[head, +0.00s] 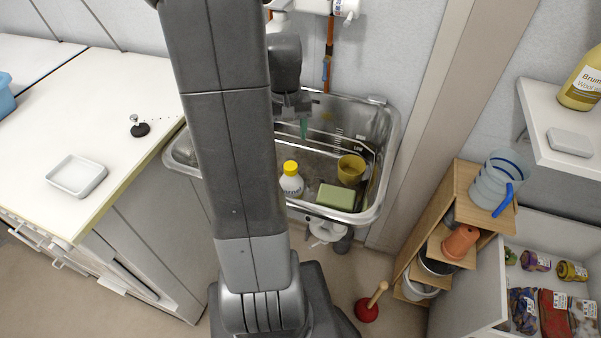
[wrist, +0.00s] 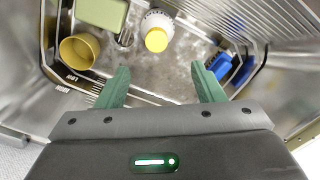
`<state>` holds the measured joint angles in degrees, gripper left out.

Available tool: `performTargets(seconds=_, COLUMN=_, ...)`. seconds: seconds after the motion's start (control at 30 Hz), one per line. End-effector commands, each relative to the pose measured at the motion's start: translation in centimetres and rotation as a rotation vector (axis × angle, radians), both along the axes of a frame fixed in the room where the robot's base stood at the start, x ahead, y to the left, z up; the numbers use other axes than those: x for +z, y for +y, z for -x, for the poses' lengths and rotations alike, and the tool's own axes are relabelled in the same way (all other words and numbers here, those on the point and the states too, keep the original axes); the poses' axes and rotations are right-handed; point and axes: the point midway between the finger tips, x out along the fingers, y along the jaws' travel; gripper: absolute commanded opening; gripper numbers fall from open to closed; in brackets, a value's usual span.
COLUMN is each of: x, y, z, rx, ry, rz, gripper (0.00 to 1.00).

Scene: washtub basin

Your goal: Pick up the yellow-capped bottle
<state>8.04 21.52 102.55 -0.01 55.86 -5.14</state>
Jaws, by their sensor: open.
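The yellow-capped bottle (head: 291,182) is white and stands in the metal basin, near its front side, next to a green block. In the wrist view the bottle (wrist: 156,32) shows from above, cap toward me, at the top centre. My gripper (wrist: 161,82) is open and empty, its two green fingers apart, with the bottle beyond the fingertips and roughly between their lines. In the head view my gripper (head: 303,128) is over the back part of the basin; my arm hides the basin's left part.
The metal basin (head: 390,150) has raised walls. A yellow cup (head: 351,170) and the green block (head: 336,197) sit right of the bottle. A blue item (wrist: 238,68) lies in the basin in the wrist view. A counter with a white dish (head: 76,176) is left.

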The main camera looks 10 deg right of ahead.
Motion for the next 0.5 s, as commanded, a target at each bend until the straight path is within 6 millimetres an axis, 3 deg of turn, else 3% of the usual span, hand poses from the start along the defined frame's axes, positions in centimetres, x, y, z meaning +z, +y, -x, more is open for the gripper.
performTargets(seconds=0.3, x=-5.9, y=0.0, z=0.2, rx=0.0, ry=0.006, rz=-0.001, gripper=0.62)
performTargets(seconds=0.5, x=-8.1, y=-0.1, z=0.1, rx=0.0, ry=0.003, rz=0.0, gripper=0.62)
